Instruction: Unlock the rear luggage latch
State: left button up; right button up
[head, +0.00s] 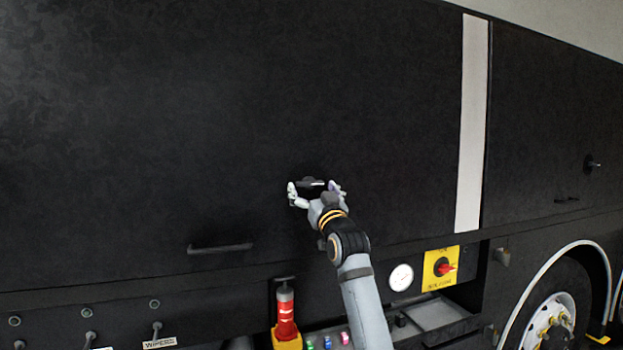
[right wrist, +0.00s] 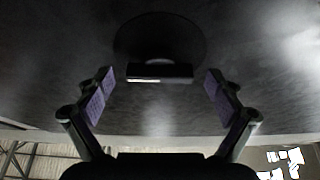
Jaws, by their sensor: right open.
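The luggage latch (head: 311,183) is a small dark handle on a round dark plate, set in the black side panel (head: 150,130) of the coach. In the right wrist view the latch handle (right wrist: 160,74) lies horizontal, with a bright strip along its lower edge, in front of its round plate (right wrist: 160,38). My right gripper (head: 316,188) is open, its fingers on either side of the latch. In the right wrist view the open fingertips (right wrist: 160,88) are apart from the handle, with a gap on both sides. My left gripper is not in view.
A black bar handle (head: 220,248) is on the panel at lower left. Below the panel are a red cylinder (head: 286,315), a white gauge (head: 401,278) and a red switch on a yellow plate (head: 441,268). A wheel (head: 552,322) is at right. Another latch (head: 592,164) is farther right.

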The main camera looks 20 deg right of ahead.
jog(key=shift+w+r, duration=0.2)
jog(key=shift+w, duration=0.05)
jog(key=shift+f, duration=0.1)
jog(key=c, duration=1.2)
jog(key=shift+o, duration=0.2)
